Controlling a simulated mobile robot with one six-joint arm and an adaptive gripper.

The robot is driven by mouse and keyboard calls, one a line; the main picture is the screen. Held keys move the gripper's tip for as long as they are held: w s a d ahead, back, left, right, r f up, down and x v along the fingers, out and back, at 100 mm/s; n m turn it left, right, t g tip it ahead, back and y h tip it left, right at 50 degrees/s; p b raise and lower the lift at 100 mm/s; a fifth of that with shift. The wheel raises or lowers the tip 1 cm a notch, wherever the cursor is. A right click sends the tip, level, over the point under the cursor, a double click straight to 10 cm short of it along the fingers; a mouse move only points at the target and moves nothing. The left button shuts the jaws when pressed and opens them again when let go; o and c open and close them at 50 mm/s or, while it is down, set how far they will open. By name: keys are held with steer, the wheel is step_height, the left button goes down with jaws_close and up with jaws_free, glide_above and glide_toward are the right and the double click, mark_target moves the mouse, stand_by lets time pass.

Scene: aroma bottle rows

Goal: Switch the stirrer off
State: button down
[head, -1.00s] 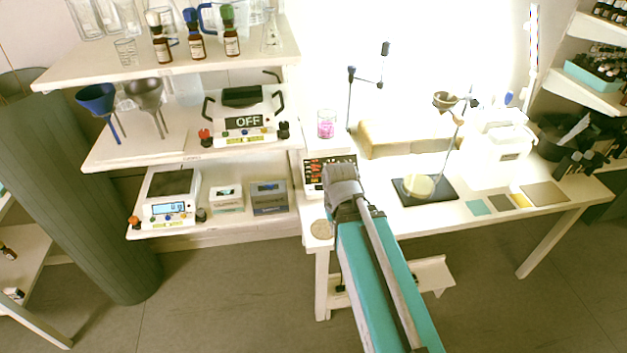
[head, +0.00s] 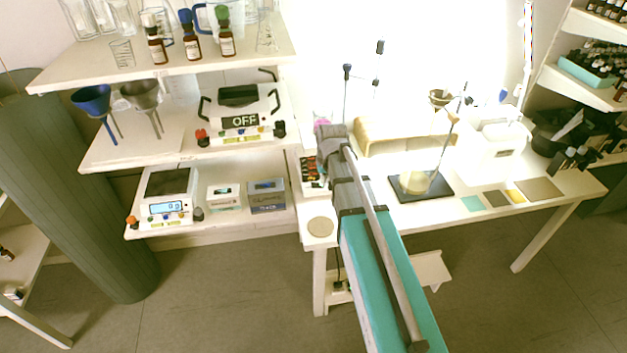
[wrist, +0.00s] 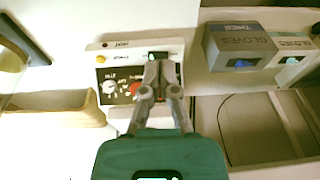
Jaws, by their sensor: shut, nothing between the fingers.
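The stirrer (head: 311,173) is a white box with a dark front panel at the left end of the bench. A glass with pink liquid (head: 320,118) shows just above it, partly hidden by my arm. In the wrist view the stirrer's panel (wrist: 112,88) carries a white dial, a red knob (wrist: 135,89), a yellow button and a black switch (wrist: 158,55). My gripper (wrist: 158,68) is shut and empty, its fingertips over the panel at the black switch's lower edge. I cannot tell whether they touch it. In the head view the fingertips are hidden behind my arm.
Shelves on the left hold a device reading OFF (head: 240,122), a scale (head: 168,203) and glove boxes (head: 267,195). A tan block (head: 405,138) and a stand on a dark plate (head: 421,187) are right of my arm. A round disc (head: 320,227) lies at the bench's front edge.

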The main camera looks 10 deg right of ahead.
steer(key=w+r+t, duration=0.1)
steer(key=w, duration=0.8)
steer(key=shift+d, duration=0.2)
steer(key=shift+w, duration=0.1)
steer(key=b, duration=1)
glide_above(315, 184)
steer(key=f, duration=1)
steer(key=shift+s+d, duration=0.2)
steer(key=shift+s, duration=0.2)
steer(key=shift+a+f+b, duration=0.15)
steer(key=shift+f+b, duration=0.65)
steer(key=shift+f, duration=0.05)
steer(key=shift+a+f+b, duration=0.1)
steer(key=shift+f+b, duration=0.65)
steer(key=shift+f, duration=0.1)
